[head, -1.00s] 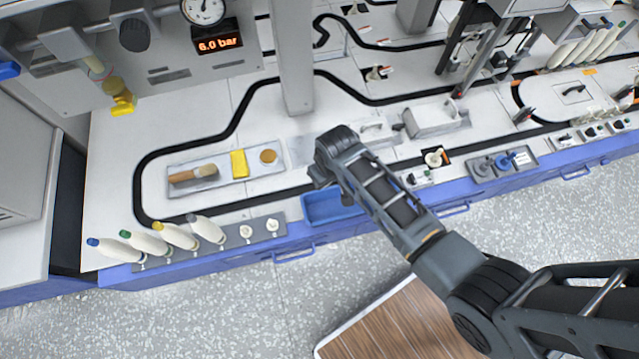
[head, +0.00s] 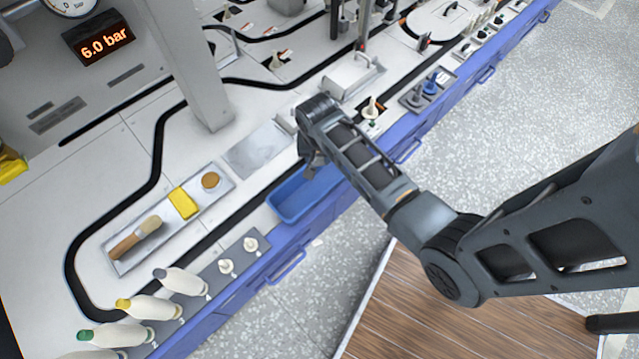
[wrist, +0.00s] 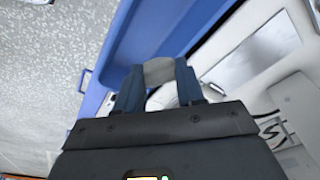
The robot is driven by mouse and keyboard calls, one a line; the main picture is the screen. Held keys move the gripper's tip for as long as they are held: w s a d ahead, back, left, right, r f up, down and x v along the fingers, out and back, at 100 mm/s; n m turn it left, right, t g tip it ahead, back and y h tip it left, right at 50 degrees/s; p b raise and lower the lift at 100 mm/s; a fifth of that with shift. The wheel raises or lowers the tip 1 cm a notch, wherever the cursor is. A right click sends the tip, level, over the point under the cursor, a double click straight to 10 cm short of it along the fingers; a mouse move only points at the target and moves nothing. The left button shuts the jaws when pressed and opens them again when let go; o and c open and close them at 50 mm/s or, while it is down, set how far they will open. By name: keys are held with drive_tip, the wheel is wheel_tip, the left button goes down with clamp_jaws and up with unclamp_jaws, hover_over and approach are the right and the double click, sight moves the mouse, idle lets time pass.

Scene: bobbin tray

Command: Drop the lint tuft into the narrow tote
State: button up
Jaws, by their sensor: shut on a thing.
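The narrow tote is a blue open bin (head: 290,207) on the front edge of the bench in the head view. In the wrist view its blue side (wrist: 185,22) shows beyond my fingers. My gripper (head: 312,168) hangs at the tote's back right end, partly hidden by my arm. In the wrist view my gripper (wrist: 158,80) is shut on a small grey piece, the lint tuft (wrist: 158,71), between its two blue-grey fingertips. The tuft is hidden in the head view. I cannot tell how far above the tote it is.
A grey tray (head: 117,262) left of the tote holds a brush (head: 135,238), a yellow block (head: 183,203) and a round tan disc (head: 211,181). A grey post (head: 195,70) stands behind. A metal plate (head: 258,147) lies beside the tote.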

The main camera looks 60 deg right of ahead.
drive_tip(key=shift+f+b, duration=2.55)
drive_tip(key=shift+f, duration=0.15)
drive_tip(key=o, duration=1.1)
drive_tip(key=shift+r, duration=0.1)
drive_tip(key=r+p, duration=0.1)
drive_tip(key=r, duration=0.1)
drive_tip(key=r+p, duration=0.1)
drive_tip(key=r, duration=0.2)
drive_tip(key=a+r, duration=0.1)
drive_tip(key=r, duration=0.1)
drive_tip(key=shift+s+r+p, duration=0.3)
drive_tip(key=shift+p, duration=0.1)
